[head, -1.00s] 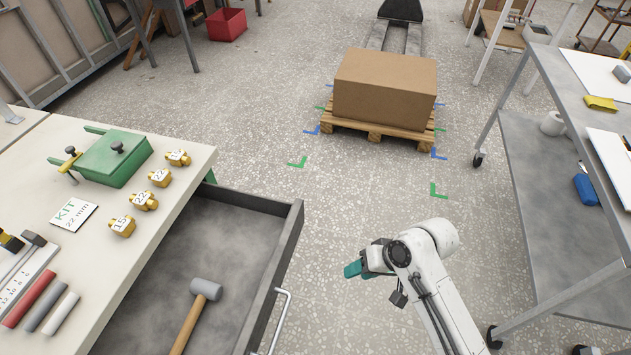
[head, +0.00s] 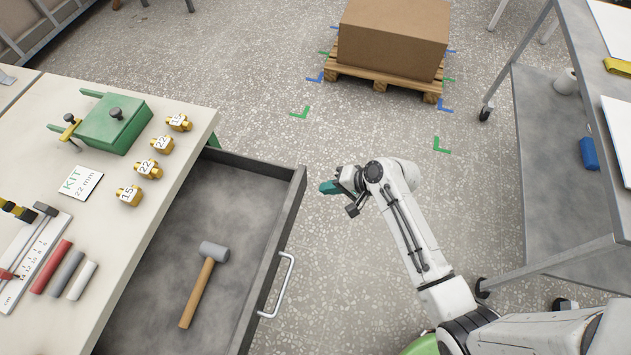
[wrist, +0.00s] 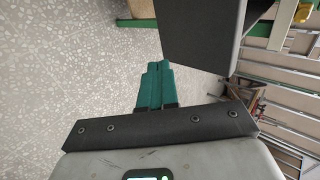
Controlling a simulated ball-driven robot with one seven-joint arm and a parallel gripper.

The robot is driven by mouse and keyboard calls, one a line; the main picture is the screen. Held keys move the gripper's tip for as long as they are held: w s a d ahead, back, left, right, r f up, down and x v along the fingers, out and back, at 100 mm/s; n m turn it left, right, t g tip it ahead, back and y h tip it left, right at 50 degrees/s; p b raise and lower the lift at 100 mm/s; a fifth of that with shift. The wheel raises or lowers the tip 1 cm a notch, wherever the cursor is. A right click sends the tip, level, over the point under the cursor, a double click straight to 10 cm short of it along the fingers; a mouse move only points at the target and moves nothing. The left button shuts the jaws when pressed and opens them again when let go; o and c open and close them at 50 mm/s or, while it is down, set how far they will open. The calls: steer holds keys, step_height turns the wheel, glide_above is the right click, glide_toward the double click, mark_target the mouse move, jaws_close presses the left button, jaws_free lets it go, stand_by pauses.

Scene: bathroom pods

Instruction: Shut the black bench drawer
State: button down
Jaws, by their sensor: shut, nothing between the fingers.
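The black bench drawer (head: 292,205) is pulled out wide from the bench on the left in the head view. Its light bar handle (head: 285,285) is on its right-hand front face. A mallet with a grey head and wooden handle (head: 198,292) lies inside on the drawer floor. My gripper (head: 325,187) has teal fingers, shut and empty, just right of the drawer's far front corner, apart from it in the picture. In the wrist view the teal fingers (wrist: 155,85) are together, and a dark panel (wrist: 205,35), apparently the drawer, is close by on the right.
The bench top (head: 120,225) carries a green box (head: 115,125), brass fittings and tools. A carton (head: 393,35) on a pallet (head: 385,83) stands at the back. A grey trolley (head: 555,150) is on the right.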

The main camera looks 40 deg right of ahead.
mark_target(305, 185)
steer(key=shift+w+a+p, duration=0.2)
steer(key=shift+w+a, duration=0.4)
steer(key=shift+w, duration=0.2)
steer(key=shift+w+a+p, duration=0.15)
steer(key=shift+w+a, duration=0.4)
steer(key=shift+w, duration=0.25)
steer(key=shift+w+a, duration=0.25)
steer(key=shift+w, duration=0.1)
steer(key=w+a+b, duration=0.3)
steer(key=w+a, duration=0.2)
steer(key=w, duration=0.2)
steer(key=w+a+b, duration=0.4)
steer(key=w+a, duration=0.1)
steer(key=w, duration=0.3)
steer(key=w+a+b, duration=0.3)
steer(key=w+a, duration=0.2)
steer(key=w, duration=0.3)
steer(key=shift+a+f, duration=0.1)
steer(key=shift+a, duration=0.15)
steer(key=shift+w+a+b, duration=0.3)
steer(key=shift+w+b, duration=0.1)
steer(key=shift+b, duration=0.1)
steer(key=shift+r, duration=0.25)
steer(key=shift+w+a+r, duration=0.15)
